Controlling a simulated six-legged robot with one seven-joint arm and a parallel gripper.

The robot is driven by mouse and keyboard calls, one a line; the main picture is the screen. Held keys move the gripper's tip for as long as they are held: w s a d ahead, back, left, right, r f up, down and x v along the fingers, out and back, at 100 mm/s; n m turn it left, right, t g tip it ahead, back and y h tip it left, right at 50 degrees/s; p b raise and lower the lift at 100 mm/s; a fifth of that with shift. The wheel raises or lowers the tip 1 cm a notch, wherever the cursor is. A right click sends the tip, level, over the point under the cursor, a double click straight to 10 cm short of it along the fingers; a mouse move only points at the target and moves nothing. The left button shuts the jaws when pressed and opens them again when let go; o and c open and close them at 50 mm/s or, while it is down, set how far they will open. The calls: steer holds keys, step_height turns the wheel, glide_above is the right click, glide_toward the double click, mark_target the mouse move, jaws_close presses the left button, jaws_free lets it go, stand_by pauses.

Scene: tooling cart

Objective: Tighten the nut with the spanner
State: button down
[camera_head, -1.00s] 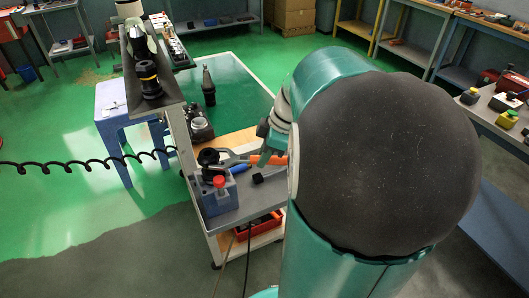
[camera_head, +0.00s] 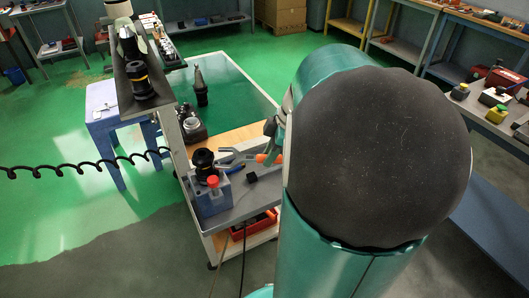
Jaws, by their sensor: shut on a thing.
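A spanner with a grey open-ended head and an orange handle (camera_head: 268,159) lies level above the cart top, its head pointing left. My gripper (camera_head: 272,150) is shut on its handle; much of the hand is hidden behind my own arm. A black tool holder (camera_head: 203,160) stands upright in a blue-grey fixture (camera_head: 209,194) at the cart's front left corner. The nut appears to be the holder's dark top ring, too small to make out clearly. The spanner's head is to the right of the holder, with a small gap visible between them.
A red-topped knob (camera_head: 213,181) sits on the fixture. A blue-handled tool (camera_head: 235,169) and a small black block (camera_head: 251,177) lie close by. A dark tool holder (camera_head: 200,88) stands farther back. A raised shelf (camera_head: 134,100) borders the cart's left.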

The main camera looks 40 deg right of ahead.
steer(key=shift+s+d, duration=1.1)
steer(key=shift+d, duration=0.05)
steer(key=shift+r, duration=2.05)
steer(key=shift+s+a, duration=0.1)
steer(key=shift+a, duration=0.05)
